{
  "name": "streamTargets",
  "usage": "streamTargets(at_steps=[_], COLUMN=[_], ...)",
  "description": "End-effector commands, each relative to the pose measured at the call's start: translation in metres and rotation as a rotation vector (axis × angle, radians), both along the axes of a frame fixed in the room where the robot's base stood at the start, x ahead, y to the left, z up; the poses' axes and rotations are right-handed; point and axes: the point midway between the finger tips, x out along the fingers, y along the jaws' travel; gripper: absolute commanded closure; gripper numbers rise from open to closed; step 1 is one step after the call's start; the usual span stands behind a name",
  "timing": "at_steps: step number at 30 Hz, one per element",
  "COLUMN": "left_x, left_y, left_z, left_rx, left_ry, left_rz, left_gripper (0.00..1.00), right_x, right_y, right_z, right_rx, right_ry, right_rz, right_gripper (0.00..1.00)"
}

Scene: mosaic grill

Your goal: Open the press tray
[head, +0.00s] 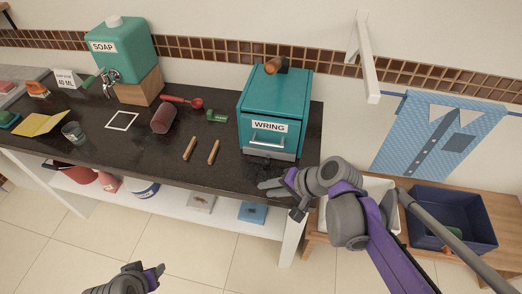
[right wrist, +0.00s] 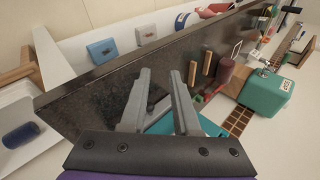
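The teal press labelled WRING (head: 270,105) stands at the right end of the dark counter, with a metal bar handle on its front and a wooden knob on top. A grey tray front (head: 269,154) shows at its base and looks closed. My right gripper (head: 272,187) is just below and in front of the tray front, near the counter edge, apart from it as far as I can tell. In the right wrist view the two fingers (right wrist: 160,85) are spread with nothing clearly between them; part of the teal press shows behind them. My left gripper (head: 158,270) is low at the bottom left, away from the counter.
On the counter (head: 95,150) are a soap dispenser (head: 124,52), a dark red cylinder (head: 164,115), two wooden pegs (head: 201,150), a red spoon-like tool and a glass. A lower shelf holds several items.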

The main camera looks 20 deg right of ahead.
Motion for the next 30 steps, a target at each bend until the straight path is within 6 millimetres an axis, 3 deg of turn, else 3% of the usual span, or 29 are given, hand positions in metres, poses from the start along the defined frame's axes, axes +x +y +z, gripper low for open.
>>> streamTargets(at_steps=[1, 6, 9, 13, 17, 30], left_x=[-0.006, -0.013, -0.014, -0.015, -0.015, -0.014], left_y=[0.0, 0.0, 0.0, 0.0, 0.0, 0.0], left_z=[-0.022, -0.048, -0.056, -0.059, -0.058, -0.055], left_rx=[0.0, 0.0, 0.0, 0.0, 0.0, 0.0], left_ry=[0.013, 0.025, 0.028, 0.029, 0.029, 0.028], left_rz=[0.0, 0.0, 0.0, 0.0, 0.0, 0.0], left_gripper=[0.5, 0.5, 0.5, 0.5, 0.5, 0.5], right_x=[0.016, 0.062, 0.076, 0.083, 0.091, 0.149], right_y=[-0.014, -0.057, -0.08, -0.095, -0.092, -0.042], right_z=[-0.012, 0.0, 0.009, 0.017, 0.019, 0.003], right_rx=[0.128, 0.528, 0.674, 0.768, 0.788, 0.783], right_ry=[0.006, -0.035, -0.068, -0.092, -0.097, -0.096], right_rz=[-0.082, -0.266, -0.316, -0.341, -0.343, -0.339], right_gripper=[0.7, 0.7, 0.7, 0.7, 0.7, 0.7])
